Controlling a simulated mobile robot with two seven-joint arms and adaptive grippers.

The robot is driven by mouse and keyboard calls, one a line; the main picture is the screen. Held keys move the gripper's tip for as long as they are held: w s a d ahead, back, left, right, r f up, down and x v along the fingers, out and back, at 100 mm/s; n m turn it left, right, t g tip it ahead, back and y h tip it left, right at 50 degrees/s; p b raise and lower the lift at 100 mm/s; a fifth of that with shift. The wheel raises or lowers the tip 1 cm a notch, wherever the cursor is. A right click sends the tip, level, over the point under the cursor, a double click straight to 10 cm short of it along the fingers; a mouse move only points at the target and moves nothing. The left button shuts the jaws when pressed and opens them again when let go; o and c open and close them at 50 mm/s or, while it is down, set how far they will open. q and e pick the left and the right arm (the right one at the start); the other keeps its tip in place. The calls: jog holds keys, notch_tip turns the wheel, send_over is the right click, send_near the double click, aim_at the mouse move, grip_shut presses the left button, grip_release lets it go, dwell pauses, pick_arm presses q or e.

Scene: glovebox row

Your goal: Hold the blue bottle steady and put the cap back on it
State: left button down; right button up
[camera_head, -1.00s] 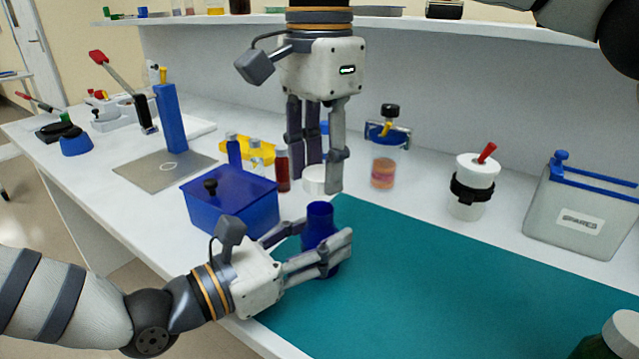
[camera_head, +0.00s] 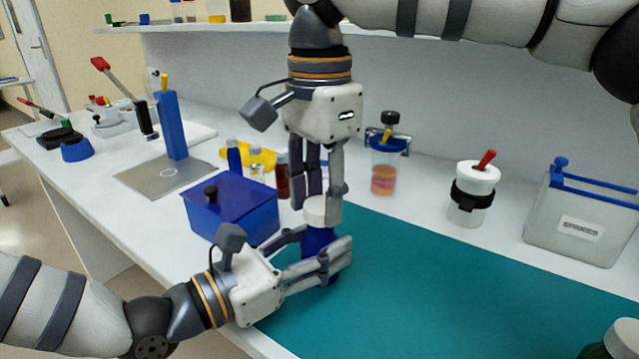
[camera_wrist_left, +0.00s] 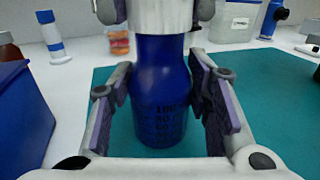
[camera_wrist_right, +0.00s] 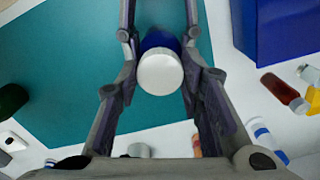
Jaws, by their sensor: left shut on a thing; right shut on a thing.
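The blue bottle (camera_head: 317,243) stands upright at the left end of the teal mat, and its printed scale shows in the left wrist view (camera_wrist_left: 160,100). My left gripper (camera_head: 335,262) is shut around the bottle's body from the side. The white cap (camera_head: 316,210) is at the top of the bottle and hides its mouth. My right gripper (camera_head: 322,205) points down from above and is shut on the cap. In the right wrist view the cap (camera_wrist_right: 160,73) covers most of the bottle's top. I cannot tell whether the cap is threaded on.
A blue box (camera_head: 230,207) with a black knob stands close left of the bottle. A small red vial (camera_head: 283,178) and a jar with orange contents (camera_head: 384,175) stand behind.

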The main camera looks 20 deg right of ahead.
jog(key=shift+f, duration=0.55)
dwell(0.5)
